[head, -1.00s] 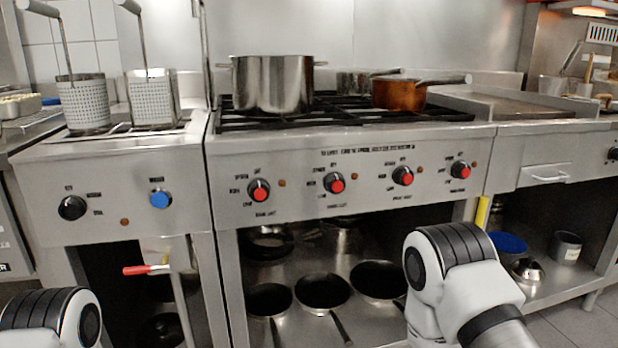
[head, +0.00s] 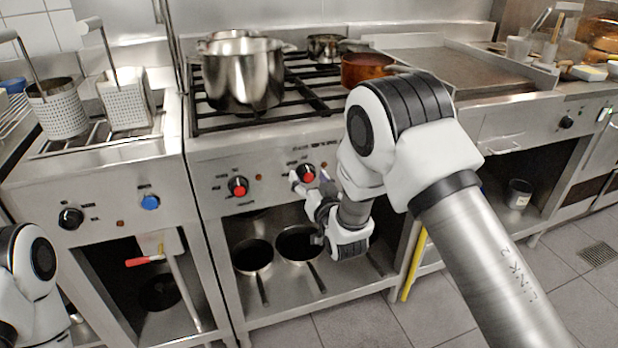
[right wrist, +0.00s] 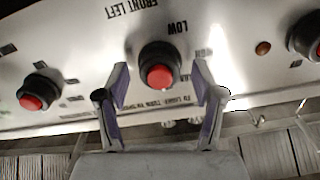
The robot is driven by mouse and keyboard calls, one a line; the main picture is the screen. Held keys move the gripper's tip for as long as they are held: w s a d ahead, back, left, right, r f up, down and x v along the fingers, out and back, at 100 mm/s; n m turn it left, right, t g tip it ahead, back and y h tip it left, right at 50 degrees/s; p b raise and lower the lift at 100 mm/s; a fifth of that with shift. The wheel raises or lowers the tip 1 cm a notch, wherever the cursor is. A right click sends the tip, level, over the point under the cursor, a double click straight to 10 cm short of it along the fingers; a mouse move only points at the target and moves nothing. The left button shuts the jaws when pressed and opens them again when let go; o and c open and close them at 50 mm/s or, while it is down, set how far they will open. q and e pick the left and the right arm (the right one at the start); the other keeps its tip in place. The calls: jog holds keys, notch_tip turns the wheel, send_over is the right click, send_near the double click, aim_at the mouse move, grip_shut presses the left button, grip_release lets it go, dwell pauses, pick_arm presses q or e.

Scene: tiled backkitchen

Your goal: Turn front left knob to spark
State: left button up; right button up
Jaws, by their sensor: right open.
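The front left knob (head: 306,173) is the second from the left on the stove panel, black with a red face. In the right wrist view the panel is upside down, and this knob (right wrist: 160,72) sits under the FRONT LEFT lettering, close to LOW. My right gripper (head: 310,181) is open in front of it. In the right wrist view the gripper's fingers (right wrist: 160,88) stand one on each side of the knob, with visible gaps and no clear contact. The knob's pointer is hard to make out. My left gripper is out of view; only part of my left arm shows.
Another red-faced knob (head: 238,186) is to the left. A steel pot (head: 242,75) and a copper pan (head: 366,68) stand on the burners. Pans (head: 298,243) lie on the shelf below. A red-handled lever (head: 150,261) sticks out at the fryer.

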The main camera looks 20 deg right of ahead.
jog(key=shift+w, duration=0.3)
jog(key=c, duration=1.1)
jog(key=shift+c, duration=0.2)
jog(key=shift+n, duration=0.3)
jog(key=n, duration=0.3)
jog(key=shift+n+b, duration=0.3)
jog(key=shift+n, duration=1.8)
